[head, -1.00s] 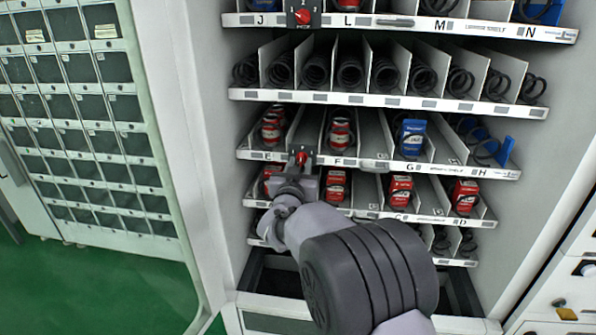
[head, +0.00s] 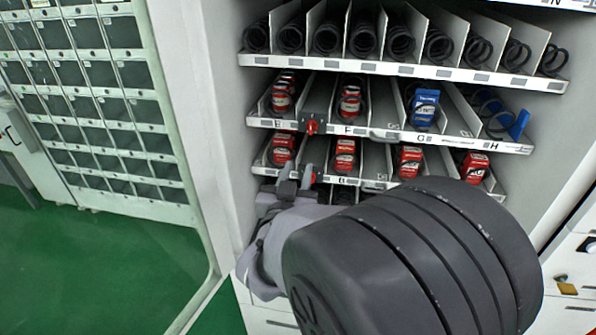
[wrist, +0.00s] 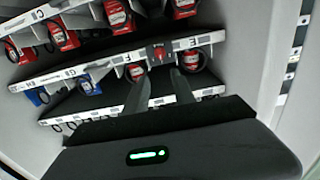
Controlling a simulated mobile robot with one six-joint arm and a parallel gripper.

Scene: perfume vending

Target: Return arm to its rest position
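My gripper (head: 297,177) is in front of the vending machine's shelves, by the lower shelf front, left of centre in the head view. In the wrist view its two dark fingers (wrist: 160,82) are apart with nothing between them. A red knob (head: 312,127) sits on the shelf front between the E and F labels. It also shows in the wrist view (wrist: 158,52), just beyond the fingertips. Another red knob (head: 316,178) is on the shelf below, beside the gripper. My arm's thick dark joint fills the lower right of the head view.
Shelves hold red items (head: 410,158) and a blue box (head: 424,110) between dividers and black coils. The machine's side wall (head: 205,110) is on the left, with a cabinet of small compartments (head: 85,110) beyond it. Green floor (head: 90,270) is free at the lower left.

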